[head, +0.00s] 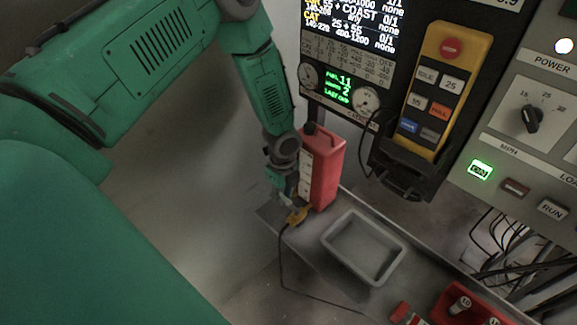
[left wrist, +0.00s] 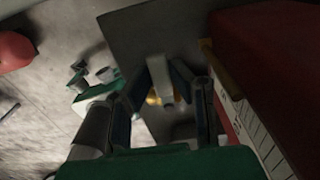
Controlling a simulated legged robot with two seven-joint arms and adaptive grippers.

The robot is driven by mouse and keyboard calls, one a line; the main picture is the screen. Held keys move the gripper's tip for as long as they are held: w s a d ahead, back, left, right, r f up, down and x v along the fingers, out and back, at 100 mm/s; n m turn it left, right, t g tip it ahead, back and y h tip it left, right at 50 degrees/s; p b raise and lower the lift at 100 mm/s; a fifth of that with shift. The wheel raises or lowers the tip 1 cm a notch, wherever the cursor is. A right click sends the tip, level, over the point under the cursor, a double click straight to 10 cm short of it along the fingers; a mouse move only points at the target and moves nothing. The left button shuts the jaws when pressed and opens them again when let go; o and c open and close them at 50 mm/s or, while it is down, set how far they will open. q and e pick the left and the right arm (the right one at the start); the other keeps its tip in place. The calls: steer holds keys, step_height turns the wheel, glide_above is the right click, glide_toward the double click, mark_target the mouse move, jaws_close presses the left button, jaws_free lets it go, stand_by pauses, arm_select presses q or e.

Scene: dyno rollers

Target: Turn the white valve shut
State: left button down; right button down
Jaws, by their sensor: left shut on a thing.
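In the left wrist view, the pale, whitish valve handle (left wrist: 160,75) stands between the two fingers of my left gripper (left wrist: 168,90), with a brass-coloured part just below it. My left gripper also shows in the head view (head: 291,203), low beside the red container, pointing down, with its fingers closed in on the handle. A yellow-brass fitting (head: 298,216) shows right at the fingertips there. The handle itself is too small and covered to make out in the head view, so its turn angle cannot be told. My right gripper is not in view.
A tall red container (head: 322,170) stands close to the gripper's right. A grey tray (head: 401,249) lies on the ledge further right, and a dark cable (head: 283,265) runs below. A control panel (head: 531,130) and yellow pendant (head: 455,75) are at the upper right.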

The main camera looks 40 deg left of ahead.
mark_target(284, 196)
arm_select(q)
steer(key=shift+w+a+r, duration=0.1)
steer(key=shift+w+r, duration=0.1)
steer(key=shift+w, duration=0.15)
steer(key=c, duration=1.8)
jaws_free()
steer(key=o, duration=0.3)
steer(key=shift+o, duration=0.2)
steer(key=shift+s+f, duration=0.1)
steer(key=shift+s, duration=0.05)
steer(key=shift+r, duration=0.2)
step_height(284, 196, up, 12)
steer(key=shift+f, duration=0.25)
